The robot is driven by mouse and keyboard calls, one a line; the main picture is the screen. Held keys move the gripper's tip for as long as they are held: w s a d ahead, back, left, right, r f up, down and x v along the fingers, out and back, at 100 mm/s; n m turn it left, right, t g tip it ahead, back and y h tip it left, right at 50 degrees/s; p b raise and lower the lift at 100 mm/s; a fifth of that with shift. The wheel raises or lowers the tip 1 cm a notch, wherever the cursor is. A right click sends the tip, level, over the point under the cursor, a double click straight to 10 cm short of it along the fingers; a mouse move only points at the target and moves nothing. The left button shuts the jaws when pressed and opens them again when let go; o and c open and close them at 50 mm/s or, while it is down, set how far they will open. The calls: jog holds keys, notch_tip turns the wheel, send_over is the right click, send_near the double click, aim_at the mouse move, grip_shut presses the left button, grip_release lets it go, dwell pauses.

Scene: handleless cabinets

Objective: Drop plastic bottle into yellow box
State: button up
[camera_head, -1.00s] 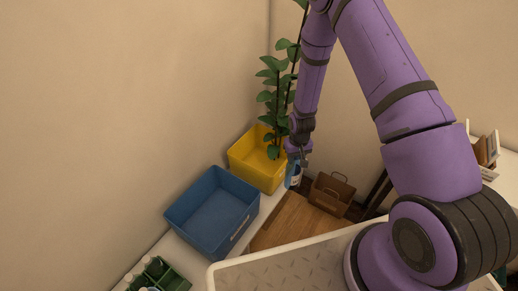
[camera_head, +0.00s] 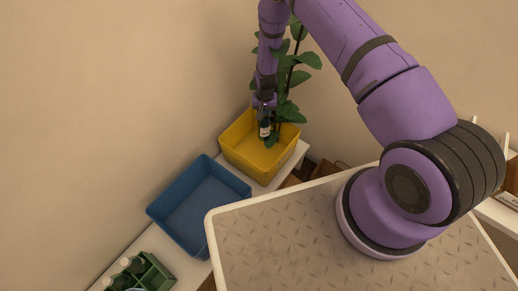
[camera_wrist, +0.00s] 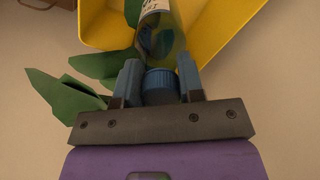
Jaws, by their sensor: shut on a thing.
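The plastic bottle (camera_wrist: 160,35) is clear with a blue cap and a white label. My gripper (camera_wrist: 160,85) is shut on it at the cap end, and the bottle points away from the wrist. In the head view the bottle (camera_head: 265,131) hangs from my gripper (camera_head: 264,112) over the yellow box (camera_head: 240,157), in front of its back part. The yellow box stands on a white surface by the wall and its visible floor is bare. Its yellow wall (camera_wrist: 222,25) also shows beyond the bottle in the wrist view. I cannot tell how far the bottle's lower end is from the box floor.
A blue box (camera_head: 200,205) stands beside the yellow box, nearer to me. A green crate (camera_head: 152,272) with bottles is at the front left. A leafy plant (camera_head: 297,75) rises behind the yellow box, its leaves close to my gripper.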

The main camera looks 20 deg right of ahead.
aim_at(264, 120)
jog(key=shift+f, duration=2.8)
jog(key=o, duration=1.2)
jog(key=shift+r, duration=0.15)
notch_tip(264, 120, up, 10)
jog(key=shift+r, duration=0.25)
